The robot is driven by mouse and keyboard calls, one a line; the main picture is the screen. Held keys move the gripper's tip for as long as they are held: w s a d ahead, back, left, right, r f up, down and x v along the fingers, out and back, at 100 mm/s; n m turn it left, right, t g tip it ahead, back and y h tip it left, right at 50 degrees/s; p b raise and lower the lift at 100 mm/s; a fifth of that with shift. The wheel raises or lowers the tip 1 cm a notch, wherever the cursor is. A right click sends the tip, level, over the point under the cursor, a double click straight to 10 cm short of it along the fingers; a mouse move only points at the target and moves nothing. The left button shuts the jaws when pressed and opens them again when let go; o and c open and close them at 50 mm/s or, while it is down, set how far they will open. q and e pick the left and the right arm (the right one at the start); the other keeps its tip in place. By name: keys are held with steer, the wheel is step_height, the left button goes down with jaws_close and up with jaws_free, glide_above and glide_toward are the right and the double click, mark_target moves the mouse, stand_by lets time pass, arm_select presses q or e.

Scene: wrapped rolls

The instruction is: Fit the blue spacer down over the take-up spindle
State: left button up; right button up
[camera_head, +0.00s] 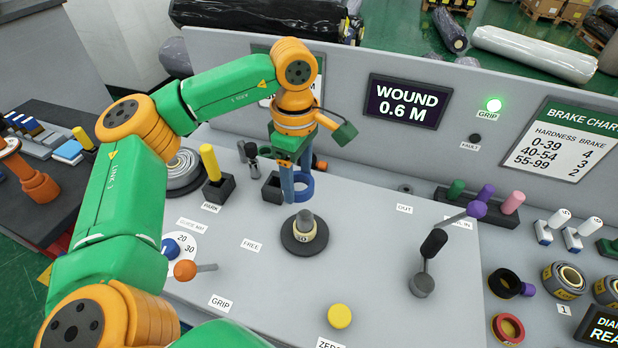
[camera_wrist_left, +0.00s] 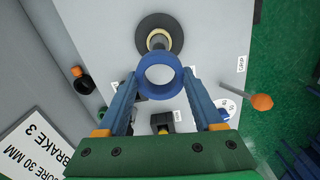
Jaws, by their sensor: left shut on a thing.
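The blue spacer (camera_head: 306,187) is a short open ring. My left gripper (camera_head: 294,188) is shut on it. In the left wrist view the spacer (camera_wrist_left: 160,97) sits between the two blue fingers (camera_wrist_left: 160,80), its bore facing the camera. The take-up spindle (camera_head: 305,222) is a grey post on a dark round flange (camera_head: 284,247), with a cream collar marked with a number around its lower part. The spacer is held apart from the spindle, behind and above it in the head view. The spindle (camera_wrist_left: 158,40) shows beyond the spacer in the wrist view. My right gripper is not in view.
A yellow-handled piece (camera_head: 210,162) stands in a black holder at left. An orange-knobbed lever (camera_head: 185,270) is at front left. The panel around the spindle is mostly clear.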

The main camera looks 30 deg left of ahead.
arm_select(q)
steer(key=f+b, duration=0.2)
steer(key=d+f+b, duration=0.1)
steer(key=f+b, duration=0.1)
steer(key=shift+w+d+f, duration=0.1)
steer(key=shift+d+f, duration=0.05)
steer(key=shift+f, duration=0.15)
steer(key=shift+d+f+b, duration=0.1)
steer(key=shift+f+b, duration=0.45)
steer(key=shift+b, duration=0.05)
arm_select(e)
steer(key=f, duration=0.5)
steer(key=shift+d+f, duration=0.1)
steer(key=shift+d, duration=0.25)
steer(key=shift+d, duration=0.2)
arm_select(q)
steer(key=shift+f, duration=0.15)
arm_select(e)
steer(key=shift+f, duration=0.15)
